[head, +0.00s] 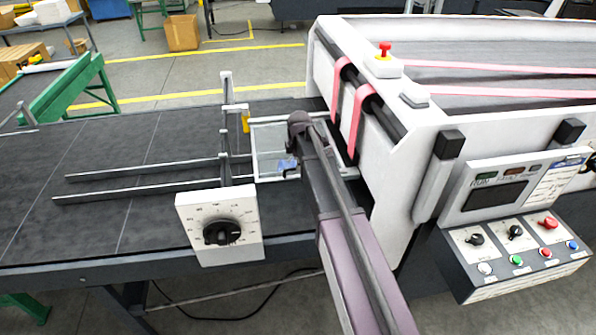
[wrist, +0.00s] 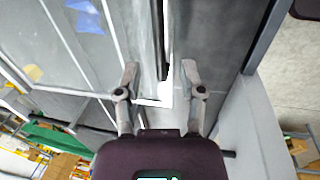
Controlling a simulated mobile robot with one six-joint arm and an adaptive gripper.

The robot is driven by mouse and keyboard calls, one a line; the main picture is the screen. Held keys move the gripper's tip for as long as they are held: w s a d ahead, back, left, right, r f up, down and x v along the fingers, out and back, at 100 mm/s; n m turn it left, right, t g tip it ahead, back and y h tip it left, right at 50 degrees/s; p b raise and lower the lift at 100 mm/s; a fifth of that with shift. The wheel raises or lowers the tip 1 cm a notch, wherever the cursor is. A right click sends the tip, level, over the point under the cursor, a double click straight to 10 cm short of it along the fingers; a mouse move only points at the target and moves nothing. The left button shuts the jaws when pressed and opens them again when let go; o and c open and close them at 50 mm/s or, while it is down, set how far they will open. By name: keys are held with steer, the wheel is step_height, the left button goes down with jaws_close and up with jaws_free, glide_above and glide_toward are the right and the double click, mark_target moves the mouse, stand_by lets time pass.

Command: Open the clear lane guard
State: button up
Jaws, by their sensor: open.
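The clear lane guard (head: 266,141) is a see-through panel in a pale frame, lying over the dark belt between the upright post and the machine's feed end. In the wrist view, its clear panel (wrist: 95,50) fills the upper left, with its white frame edge running down toward the fingers. My gripper (wrist: 160,85) is open, its two fingers on either side of a white corner piece of the frame. I cannot tell whether either finger touches it. In the head view my arm covers the guard's right part and hides the fingertips.
A dial box (head: 218,226) stands at the belt's near edge, with two metal rails (head: 140,188) behind it. The white machine body (head: 440,120) with pink belts stands close on the right, beside a button panel (head: 520,255). The dark belt (head: 100,150) at left is clear.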

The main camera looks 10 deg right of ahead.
steer(key=shift+w+f+b, duration=0.15)
steer(key=shift+f+b, duration=0.4)
steer(key=shift+f, duration=0.15)
steer(key=shift+w+f+b, duration=0.15)
steer(key=shift+f+b, duration=0.35)
steer(key=shift+f, duration=0.15)
steer(key=c, duration=0.7)
jaws_close()
steer(key=shift+d, duration=0.1)
